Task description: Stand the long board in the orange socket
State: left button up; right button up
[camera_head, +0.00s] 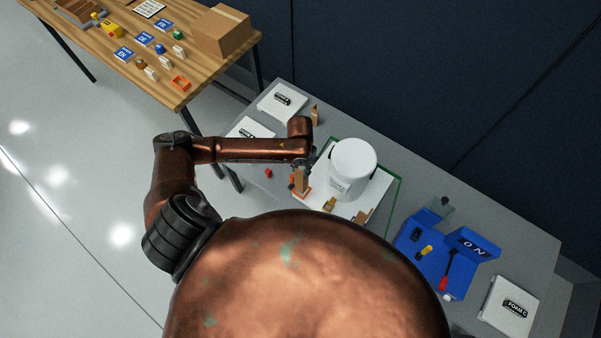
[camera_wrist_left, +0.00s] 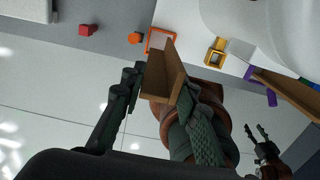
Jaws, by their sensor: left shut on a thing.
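My left gripper (camera_head: 302,168) is shut on the brown long board (camera_head: 301,181), at the left side of the white plate. In the left wrist view the board (camera_wrist_left: 158,75) is between the fingers, its far end overlapping the orange socket (camera_wrist_left: 152,46). The orange socket (camera_head: 306,193) also shows at the board's lower end in the head view. I cannot tell whether the board is inside it or just above it. My right gripper (camera_wrist_left: 256,134) shows small at the lower right of the left wrist view, its fingers apart and empty; it is hidden in the head view.
A white tank (camera_head: 353,160) stands close right of the board. A yellow socket (camera_wrist_left: 215,50) and a purple socket (camera_wrist_left: 252,73) are nearby, with another brown board (camera_wrist_left: 281,86). A red cube (camera_head: 268,173) lies left. A blue stand (camera_head: 420,241) is at right.

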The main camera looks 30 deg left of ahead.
pick_arm(q)
jog(key=shift+s+f, duration=0.1)
jog(key=shift+f, duration=1.2)
jog(key=o, duration=1.1)
jog(key=shift+f, duration=0.1)
jog(key=shift+o, duration=0.2)
notch_tip(320, 180, up, 12)
